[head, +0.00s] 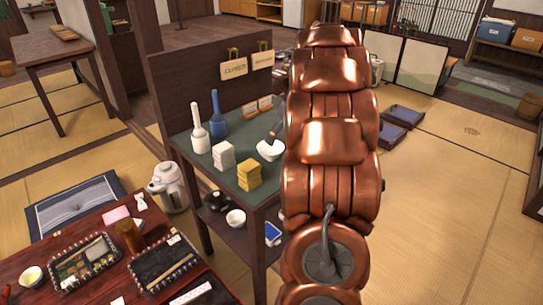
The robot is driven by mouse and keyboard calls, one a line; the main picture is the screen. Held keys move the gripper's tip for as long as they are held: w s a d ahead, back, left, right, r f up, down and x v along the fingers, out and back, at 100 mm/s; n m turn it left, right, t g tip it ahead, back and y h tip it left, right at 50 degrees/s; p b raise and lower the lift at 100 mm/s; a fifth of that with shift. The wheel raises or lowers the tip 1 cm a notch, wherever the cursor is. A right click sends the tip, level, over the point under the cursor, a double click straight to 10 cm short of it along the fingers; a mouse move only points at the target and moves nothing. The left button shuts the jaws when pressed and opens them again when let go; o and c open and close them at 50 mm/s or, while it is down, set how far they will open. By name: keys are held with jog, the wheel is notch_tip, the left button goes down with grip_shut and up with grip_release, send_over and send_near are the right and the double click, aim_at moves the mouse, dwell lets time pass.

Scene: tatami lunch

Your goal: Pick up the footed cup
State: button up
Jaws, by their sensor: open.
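I cannot tell for sure which vessel is the footed cup. A small white bowl-like cup (235,217) stands on the lower shelf of the dark stand. A white bowl (270,151) with a dark-handled tool in it stands on the green top, close beside my copper arm. A small pale cup with yellowish contents (32,277) stands on the low red-brown table at lower left. No foot shows clearly on any of them. My gripper is not visible; my arm fills the middle right and hides what lies behind it.
The stand's green top (207,145) holds white and blue bottle-shaped things, white blocks (222,156) and yellow blocks (249,174). A white kettle-like pot (167,187) stands left of the stand. The low table (95,292) bears trays. Tatami floor at right (440,200) is clear.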

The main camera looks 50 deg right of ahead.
aim_at(268, 152)
jog(key=shift+a+x, duration=0.15)
jog(key=shift+x, duration=1.65)
jog(key=shift+a+x, duration=0.15)
jog(key=shift+x, duration=1.6)
jog(key=c, duration=1)
jog(key=shift+o, duration=0.2)
jog(key=shift+r, duration=0.15)
